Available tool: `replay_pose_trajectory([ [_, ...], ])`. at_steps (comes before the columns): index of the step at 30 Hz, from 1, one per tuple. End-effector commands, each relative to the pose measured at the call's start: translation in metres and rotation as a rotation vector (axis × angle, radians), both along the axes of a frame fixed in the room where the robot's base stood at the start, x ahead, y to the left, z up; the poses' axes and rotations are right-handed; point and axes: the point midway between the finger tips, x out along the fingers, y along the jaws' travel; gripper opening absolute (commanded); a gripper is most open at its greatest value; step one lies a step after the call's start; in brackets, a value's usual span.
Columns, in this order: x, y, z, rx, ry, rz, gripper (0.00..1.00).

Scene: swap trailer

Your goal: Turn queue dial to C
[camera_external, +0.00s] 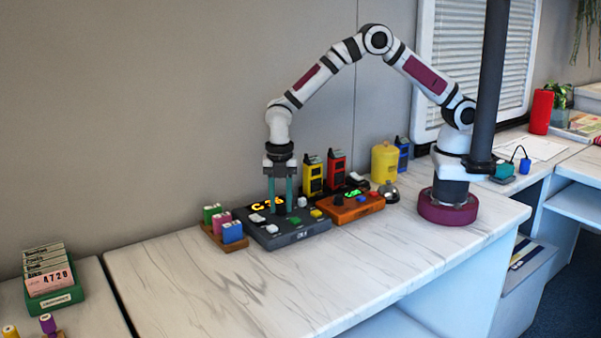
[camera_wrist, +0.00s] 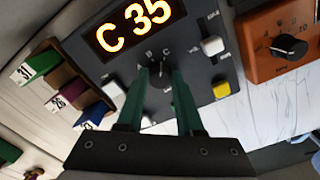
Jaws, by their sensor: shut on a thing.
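The dark grey queue console (camera_external: 300,236) stands on the marble counter, and its panel (camera_wrist: 197,24) fills the middle of the wrist view. Its lit display (camera_wrist: 134,27) reads "C 35". The small queue dial (camera_wrist: 160,70) is below the display, with letters A, B and C around it. My gripper (camera_wrist: 160,76) points down over the console, its two green fingers shut on the dial, one on each side. In the external view my gripper (camera_external: 281,210) hides the dial. The dial's pointer is too small and covered to read surely.
An orange box (camera_external: 350,207) with a black knob (camera_wrist: 291,47) stands right of the console. White (camera_wrist: 212,45) and yellow (camera_wrist: 221,90) buttons sit near my fingers. A wooden rack of numbered blocks (camera_external: 233,232) is at left. The front counter (camera_external: 220,295) is clear.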

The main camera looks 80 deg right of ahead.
Motion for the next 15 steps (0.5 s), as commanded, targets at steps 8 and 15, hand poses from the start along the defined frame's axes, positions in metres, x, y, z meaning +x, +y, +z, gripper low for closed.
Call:
replay_pose_trajectory([
  [8, 0.0000, 0.0001, 0.0005, 0.000, 0.000, -0.207, 0.00],
  [15, 0.0001, 0.0000, 0.0006, 0.001, 0.000, -0.205, 0.46],
])
